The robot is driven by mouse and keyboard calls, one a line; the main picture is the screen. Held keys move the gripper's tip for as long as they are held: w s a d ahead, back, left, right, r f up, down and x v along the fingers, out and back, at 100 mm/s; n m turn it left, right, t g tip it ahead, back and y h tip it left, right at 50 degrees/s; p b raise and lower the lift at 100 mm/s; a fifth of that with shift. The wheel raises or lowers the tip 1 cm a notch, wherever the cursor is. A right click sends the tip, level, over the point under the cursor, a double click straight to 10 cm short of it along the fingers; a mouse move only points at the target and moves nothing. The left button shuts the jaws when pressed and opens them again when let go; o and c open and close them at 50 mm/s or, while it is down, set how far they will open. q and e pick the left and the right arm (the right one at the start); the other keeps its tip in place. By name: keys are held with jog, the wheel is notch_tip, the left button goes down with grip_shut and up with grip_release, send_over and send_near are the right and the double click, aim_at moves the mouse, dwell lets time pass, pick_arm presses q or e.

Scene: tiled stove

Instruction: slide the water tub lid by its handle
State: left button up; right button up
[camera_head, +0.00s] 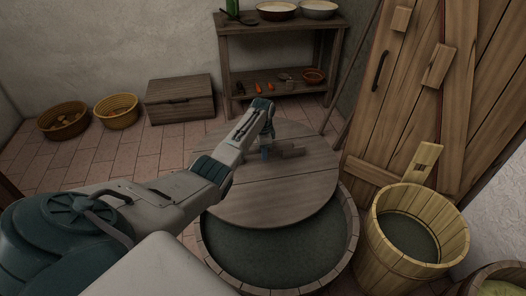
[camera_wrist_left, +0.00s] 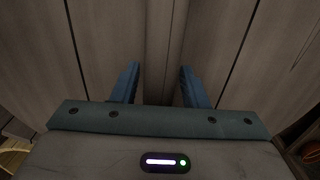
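The round wooden lid (camera_head: 310,185) lies over the far part of the water tub (camera_head: 350,235). Dark water (camera_head: 280,250) shows in the near part of the tub. A wooden bar handle (camera_head: 291,152) stands on the lid. My left gripper (camera_head: 265,153) is low over the lid at the handle's left end. In the left wrist view, the handle (camera_wrist_left: 164,40) runs between the two blue fingers of the gripper (camera_wrist_left: 160,82). The fingers stand apart, with a small gap visible beside the handle. My right gripper is not in view.
A wooden bucket (camera_head: 440,240) stands right of the tub, near a plank door (camera_head: 400,100). A shelf table (camera_head: 250,42) with bowls stands behind. A wooden chest (camera_head: 180,100) and two baskets (camera_head: 117,112) are at the back left. Tiled floor (camera_head: 125,150) is free on the left.

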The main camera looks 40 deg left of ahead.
pick_arm(q)
jog(key=shift+o, duration=0.7)
notch_tip(320, 180, up, 11)
jog(key=shift+f+p, duration=0.15)
jog(key=shift+p, duration=0.9)
